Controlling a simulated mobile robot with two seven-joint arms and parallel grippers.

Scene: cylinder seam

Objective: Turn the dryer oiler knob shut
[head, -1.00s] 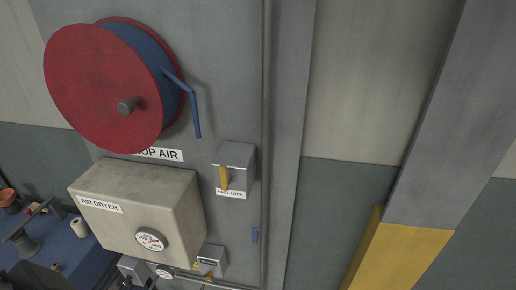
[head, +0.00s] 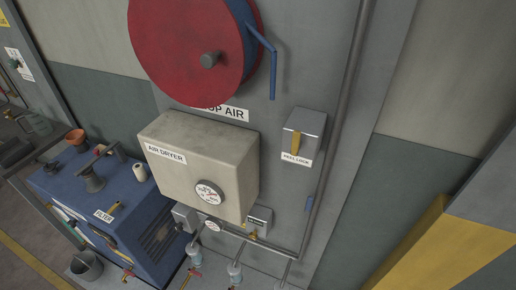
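The air dryer (head: 205,150) is a beige box labelled AIR DRYER on the grey wall panel, with a round dial gauge (head: 208,193) on its front. Below it, a pipe run carries several small units with pale clear bowls, one at the left (head: 194,252) and one in the middle (head: 235,270). The lower parts are cut off or small, and I cannot tell which one is the oiler or make out its knob. Neither of my grippers shows in the head view.
A red hose reel (head: 185,45) with a blue crank hangs above the dryer. A reel lock box (head: 303,133) with a yellow lever is at its right. A blue machine (head: 125,205) labelled FILTER stands at lower left, beside a grey bucket (head: 86,267). A yellow-based column (head: 430,250) is at right.

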